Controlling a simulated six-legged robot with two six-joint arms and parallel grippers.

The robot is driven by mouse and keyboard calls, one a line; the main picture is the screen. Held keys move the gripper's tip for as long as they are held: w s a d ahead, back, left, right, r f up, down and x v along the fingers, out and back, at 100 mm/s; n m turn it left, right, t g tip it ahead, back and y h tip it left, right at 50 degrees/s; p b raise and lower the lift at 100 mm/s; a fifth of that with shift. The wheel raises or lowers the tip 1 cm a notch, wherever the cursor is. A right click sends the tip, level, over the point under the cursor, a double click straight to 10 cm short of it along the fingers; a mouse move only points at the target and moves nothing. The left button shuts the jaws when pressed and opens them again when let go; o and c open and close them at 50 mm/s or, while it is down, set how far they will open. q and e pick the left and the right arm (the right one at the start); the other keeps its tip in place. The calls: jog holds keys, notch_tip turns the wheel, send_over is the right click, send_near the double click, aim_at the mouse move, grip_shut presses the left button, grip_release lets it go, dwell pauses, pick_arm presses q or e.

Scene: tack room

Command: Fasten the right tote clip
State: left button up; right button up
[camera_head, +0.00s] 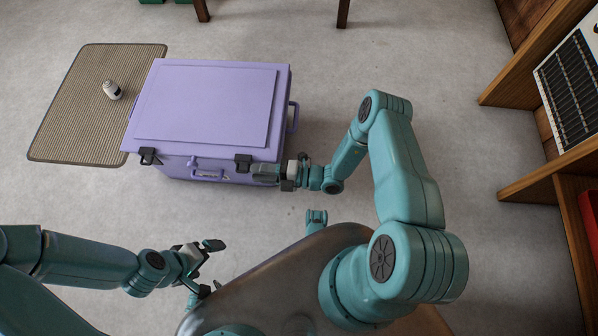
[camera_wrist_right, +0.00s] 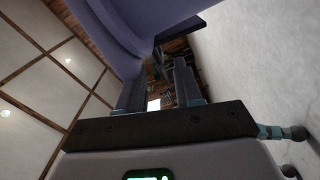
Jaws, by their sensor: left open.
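A purple tote (camera_head: 225,174) with a flat purple lid (camera_head: 205,105) sits on the floor. The right tote clip (camera_head: 243,162) is a dark piece at the lid's front edge, near the right corner; I cannot tell whether it is fastened. A similar left clip (camera_head: 148,156) is at the front left. My right gripper (camera_head: 262,173) is close to the right clip, at the tote's front right corner. Its fingers are apart and empty in the wrist view (camera_wrist_right: 157,82). My left gripper (camera_head: 206,265) is open and empty, in front of the tote and away from it.
A ribbed mat (camera_head: 75,110) with a small white object (camera_head: 112,90) lies left of the tote. The tote has a front handle (camera_head: 208,175) and a side handle (camera_head: 293,117). Wooden shelving (camera_head: 540,155) stands at the right.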

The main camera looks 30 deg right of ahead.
jog(key=p+v, duration=0.1)
jog(key=v, duration=1.1)
jog(key=shift+s, duration=0.15)
jog(key=shift+d, duration=0.1)
